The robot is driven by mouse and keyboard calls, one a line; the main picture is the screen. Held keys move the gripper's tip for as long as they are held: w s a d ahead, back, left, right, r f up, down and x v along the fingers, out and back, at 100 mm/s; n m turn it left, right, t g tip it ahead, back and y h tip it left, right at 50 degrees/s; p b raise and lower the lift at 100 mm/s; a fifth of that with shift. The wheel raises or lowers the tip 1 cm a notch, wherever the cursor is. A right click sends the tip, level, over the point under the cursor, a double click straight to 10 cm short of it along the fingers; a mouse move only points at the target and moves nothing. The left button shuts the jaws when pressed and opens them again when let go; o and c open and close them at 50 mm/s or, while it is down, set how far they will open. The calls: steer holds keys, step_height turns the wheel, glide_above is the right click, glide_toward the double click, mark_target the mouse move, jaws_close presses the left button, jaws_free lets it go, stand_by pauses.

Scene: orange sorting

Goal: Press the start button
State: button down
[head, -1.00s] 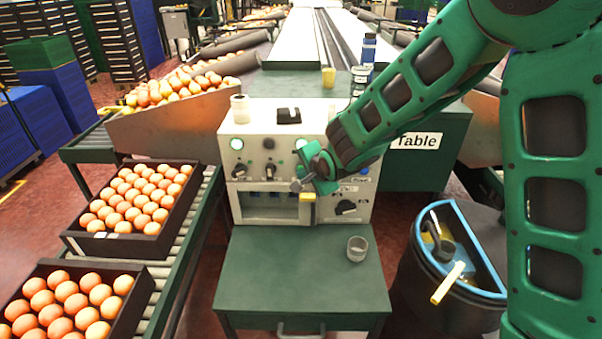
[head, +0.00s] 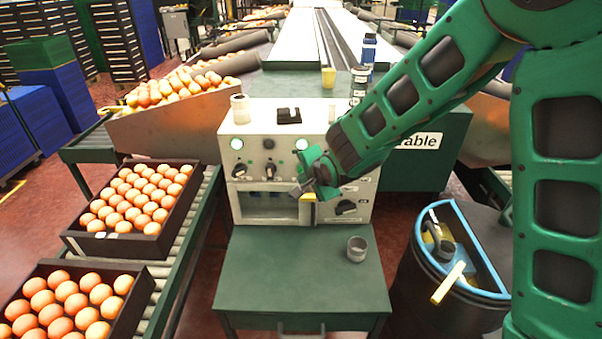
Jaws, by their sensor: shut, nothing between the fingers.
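The white control box (head: 285,103) stands on the green cabinet at the centre of the head view. I cannot read which control is the start button. Part of the panel's right side is hidden behind my arm. My gripper (head: 297,191) is shut and empty, in front of the panel's lower right part, near a small yellow piece (head: 309,198). I cannot tell whether it touches the panel.
A small grey cup (head: 357,249) stands on the green cabinet top (head: 290,285), otherwise clear. Crates of oranges (head: 180,203) sit on the roller conveyor at left. A dark bin with a blue rim (head: 415,232) stands at right. A white cup (head: 239,110) and dark object (head: 288,115) top the box.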

steer(key=s, duration=0.5)
steer(key=shift+a, duration=0.1)
stand_by(0.3)
stand_by(0.5)
steer(key=s+d+r+n+g+h, duration=0.1)
steer(key=s+d+r+h, duration=0.15)
steer(key=d, duration=0.75)
steer(key=s+d+r+g+h, duration=0.1)
steer(key=s+d+g, duration=0.15)
steer(key=d, duration=0.65)
steer(key=s+d+r+n+h, duration=0.1)
steer(key=s+d+h, duration=0.15)
steer(key=d, duration=0.75)
steer(key=s+d+r+n+g+y, duration=0.1)
steer(key=s+d, duration=0.4)
steer(key=s, duration=0.8)
steer(key=s+d+r+n+g+y, duration=0.1)
steer(key=s+d+g, duration=0.3)
steer(key=s, duration=0.9)
steer(key=shift+s+d+r+n+g+y, duration=0.35)
steer(key=shift+d+r+n, duration=0.15)
steer(key=shift+r, duration=0.25)
